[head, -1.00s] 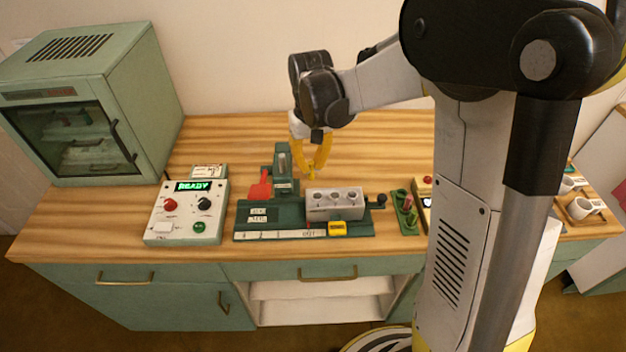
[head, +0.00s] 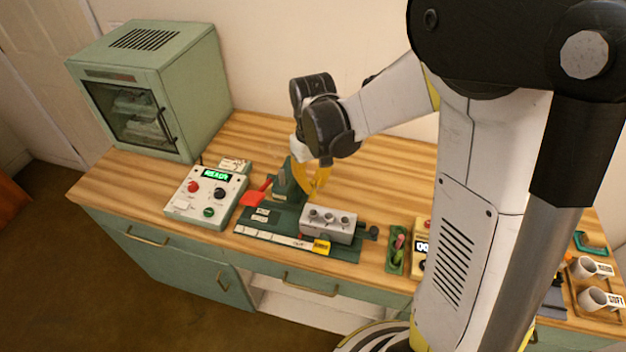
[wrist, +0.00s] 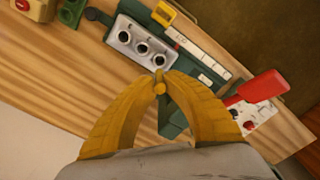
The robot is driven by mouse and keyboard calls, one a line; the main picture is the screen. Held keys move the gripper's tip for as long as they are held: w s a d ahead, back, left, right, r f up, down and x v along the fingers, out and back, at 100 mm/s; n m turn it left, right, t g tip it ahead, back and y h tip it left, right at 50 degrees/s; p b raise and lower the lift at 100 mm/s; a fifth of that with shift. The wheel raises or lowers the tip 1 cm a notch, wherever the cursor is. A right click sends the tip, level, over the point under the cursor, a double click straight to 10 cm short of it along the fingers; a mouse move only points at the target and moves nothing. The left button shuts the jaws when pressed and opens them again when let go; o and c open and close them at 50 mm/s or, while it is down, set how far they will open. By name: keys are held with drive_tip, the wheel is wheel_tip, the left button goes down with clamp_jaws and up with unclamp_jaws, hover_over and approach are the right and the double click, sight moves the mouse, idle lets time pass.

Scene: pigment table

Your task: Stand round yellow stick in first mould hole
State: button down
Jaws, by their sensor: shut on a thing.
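My gripper (head: 309,194) is shut on the round yellow stick (wrist: 159,88), which shows almost end-on between the fingertips in the wrist view. In the head view the stick blends with my yellow fingers. The grey mould block (head: 327,226) sits on the green press base (head: 262,233), with three round dark holes in a row along its top. In the wrist view the mould (wrist: 137,58) lies just beyond my fingertips. The hole nearest them (wrist: 160,60) is close to the stick, which appears beside it, not in it. Its height above the mould is unclear.
The green press column (head: 287,184) with a red lever (head: 256,193) stands left of the mould. A control box (head: 206,197) reads READY. A green tray (head: 396,262) with small sticks is to the right, then white cups (head: 592,299). A green oven (head: 150,90) stands back left.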

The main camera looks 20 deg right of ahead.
drive_tip(key=shift+f+b, duration=3.75)
drive_tip(key=shift+f, duration=1.1)
drive_tip(key=c, duration=1.4)
unclamp_jaws()
drive_tip(key=shift+c, duration=0.2)
drive_tip(key=shift+r, duration=0.15)
wheel_tip(320, 180, up, 12)
drive_tip(key=shift+f, duration=0.1)
